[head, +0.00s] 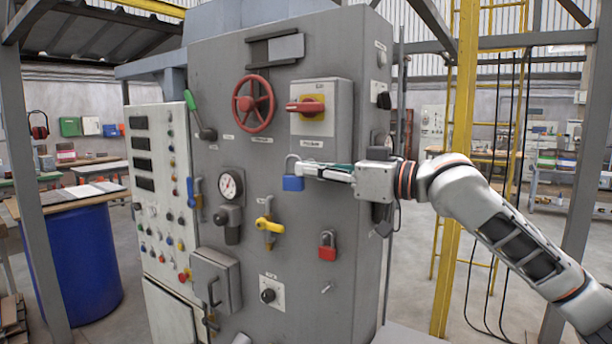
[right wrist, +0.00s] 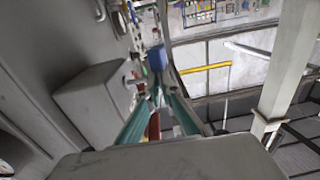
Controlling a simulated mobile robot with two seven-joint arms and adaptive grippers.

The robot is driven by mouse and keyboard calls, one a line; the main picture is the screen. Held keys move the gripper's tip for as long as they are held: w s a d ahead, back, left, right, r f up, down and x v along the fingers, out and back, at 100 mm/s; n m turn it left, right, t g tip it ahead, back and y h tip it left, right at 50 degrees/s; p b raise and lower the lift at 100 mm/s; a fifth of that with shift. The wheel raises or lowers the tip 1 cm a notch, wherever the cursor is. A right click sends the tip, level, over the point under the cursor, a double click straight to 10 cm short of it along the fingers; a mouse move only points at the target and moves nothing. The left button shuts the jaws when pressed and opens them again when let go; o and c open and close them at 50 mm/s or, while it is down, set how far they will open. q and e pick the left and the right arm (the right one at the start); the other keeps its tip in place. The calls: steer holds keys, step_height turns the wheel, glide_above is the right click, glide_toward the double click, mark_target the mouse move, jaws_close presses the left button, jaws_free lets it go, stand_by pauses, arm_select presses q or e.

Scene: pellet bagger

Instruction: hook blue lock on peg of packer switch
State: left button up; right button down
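The blue lock (head: 293,184) hangs at the tips of my right gripper (head: 304,170), with its grey shackle upward. My right gripper is shut on it, and its fingers point left across the cabinet front. In the right wrist view the blue lock (right wrist: 157,58) shows just past the teal fingers. The packer switch (head: 306,106), a red handle on a yellow plate, is on a grey box above the gripper. The lock is just below the box's lower left, near the label (head: 312,143). I cannot make out the peg. My left gripper is not in view.
The grey cabinet (head: 265,215) carries a red handwheel (head: 254,103), a gauge (head: 230,184), a yellow valve handle (head: 269,226) and a red padlock (head: 327,246). A yellow post (head: 455,180) stands to the right behind my right arm. A blue drum (head: 75,265) stands at left.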

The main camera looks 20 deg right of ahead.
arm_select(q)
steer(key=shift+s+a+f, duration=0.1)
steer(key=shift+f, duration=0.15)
arm_select(e)
steer(key=shift+w+d+f, duration=0.3)
steer(key=shift+w+d, duration=0.35)
steer(key=shift+d, duration=0.15)
steer(key=shift+w+d+f, duration=0.25)
steer(key=shift+w+d, duration=0.35)
steer(key=shift+d, duration=0.2)
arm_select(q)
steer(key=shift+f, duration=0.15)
arm_select(e)
steer(key=shift+f, duration=0.1)
